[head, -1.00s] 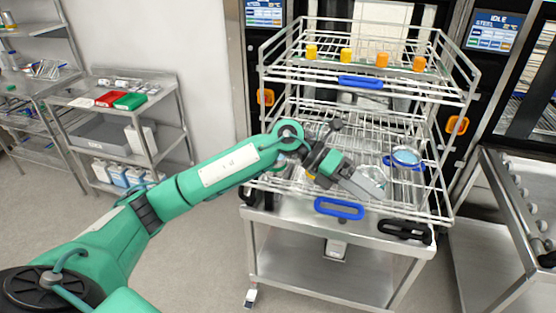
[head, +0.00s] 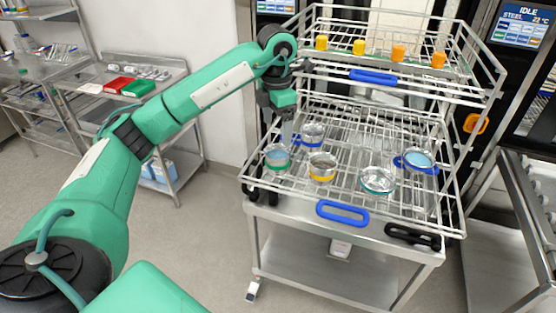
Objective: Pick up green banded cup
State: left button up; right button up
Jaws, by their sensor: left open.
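A clear cup with a green band (head: 277,158) stands at the left of the lower wire rack, with bluish content or lid. Another clear cup with a teal-green band (head: 377,181) stands near the rack's front, right of centre. My left gripper (head: 281,138) is open and points down at the left green banded cup, just above or behind its rim. Whether the fingers touch it I cannot tell. My right gripper is not in view.
A yellow banded cup (head: 322,168), a blue banded cup (head: 312,135) and another blue banded cup (head: 420,160) stand on the lower rack (head: 345,212). The upper rack (head: 430,92) overhangs its back and holds small yellow and orange-capped items.

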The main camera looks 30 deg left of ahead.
pick_arm(q)
notch_tip(320, 180, down, 6)
jog(key=shift+r+p, duration=0.1)
jog(key=shift+p, duration=0.4)
notch_tip(320, 180, down, 5)
jog(key=p, duration=0.3)
jog(key=shift+w+r, duration=0.1)
jog(key=shift+f, duration=0.4)
jog(key=c, duration=1.2)
jog(key=shift+r, duration=0.1)
jog(key=shift+w+r+b, duration=0.1)
jog(key=shift+r+b, duration=0.2)
jog(key=shift+r, duration=0.25)
notch_tip(320, 180, up, 7)
jog(key=b, duration=0.3)
notch_tip(320, 180, up, 12)
send_over(277, 154)
jog(key=s+d, duration=0.2)
jog(key=shift+a+f+p, duration=0.1)
jog(key=shift+a+p, duration=0.15)
jog(key=shift+p, duration=0.15)
